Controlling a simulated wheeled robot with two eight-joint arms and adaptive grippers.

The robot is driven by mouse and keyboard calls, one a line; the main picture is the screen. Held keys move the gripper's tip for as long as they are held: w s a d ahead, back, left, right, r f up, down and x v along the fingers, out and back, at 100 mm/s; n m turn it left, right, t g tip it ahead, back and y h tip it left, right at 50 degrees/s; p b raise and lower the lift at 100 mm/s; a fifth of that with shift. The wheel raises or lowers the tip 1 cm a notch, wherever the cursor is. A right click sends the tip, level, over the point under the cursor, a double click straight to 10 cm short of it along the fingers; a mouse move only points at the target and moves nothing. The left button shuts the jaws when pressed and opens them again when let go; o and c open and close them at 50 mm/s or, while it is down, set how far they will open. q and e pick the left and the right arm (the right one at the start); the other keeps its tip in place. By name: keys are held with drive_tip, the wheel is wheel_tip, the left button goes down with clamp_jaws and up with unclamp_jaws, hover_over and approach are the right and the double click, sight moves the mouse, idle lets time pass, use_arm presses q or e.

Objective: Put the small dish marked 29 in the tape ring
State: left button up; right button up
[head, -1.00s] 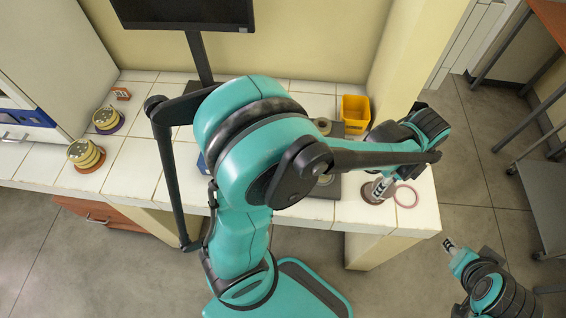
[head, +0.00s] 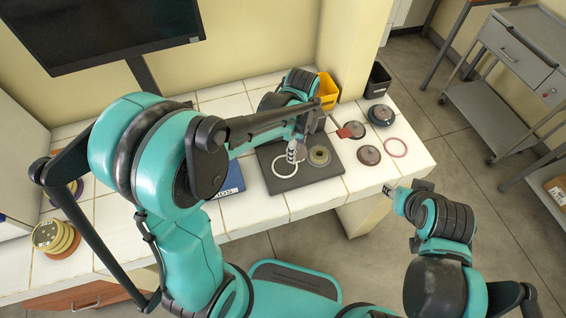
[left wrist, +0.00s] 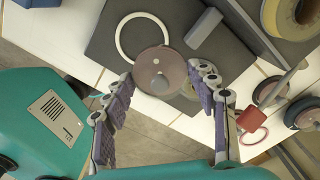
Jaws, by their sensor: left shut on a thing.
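My left gripper (head: 297,150) is above the dark mat, close to the white ring. In the left wrist view its fingertips (left wrist: 165,75) are shut on a small round translucent brownish dish (left wrist: 152,80); no number is readable. The white ring (head: 279,174) lies flat on the mat, partly hidden by the gripper in the head view. In the left wrist view the white ring (left wrist: 119,38) shows beyond the dish, which overlaps its near edge. I cannot tell the dish's height. My right gripper (head: 394,192) is off the table's front edge, its fingers unclear.
A yellowish round object (head: 320,156) sits on the mat (head: 283,186) beside the ring. To the right are a brown disc (head: 368,155), a pink ring (head: 396,147), a red tag (head: 354,130) and a dark dish (head: 381,115). A yellow bin (head: 328,90) stands behind.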

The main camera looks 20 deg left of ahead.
sight(285, 167)
use_arm(q)
drive_tip(key=s+a+f, duration=0.2)
drive_tip(key=a, duration=0.1)
drive_tip(key=shift+b, duration=0.35)
wheel_tip(285, 167, down, 4)
drive_tip(key=shift+w+a+f+b, duration=0.1)
drive_tip(key=shift+f+b, duration=0.1)
drive_tip(key=shift+b, duration=0.65)
drive_tip(key=shift+r, duration=0.15)
drive_tip(key=o, duration=0.8)
drive_tip(key=shift+f, duration=0.25)
drive_tip(key=shift+c, duration=0.2)
drive_tip(key=o, duration=0.4)
drive_tip(key=shift+r, duration=0.1)
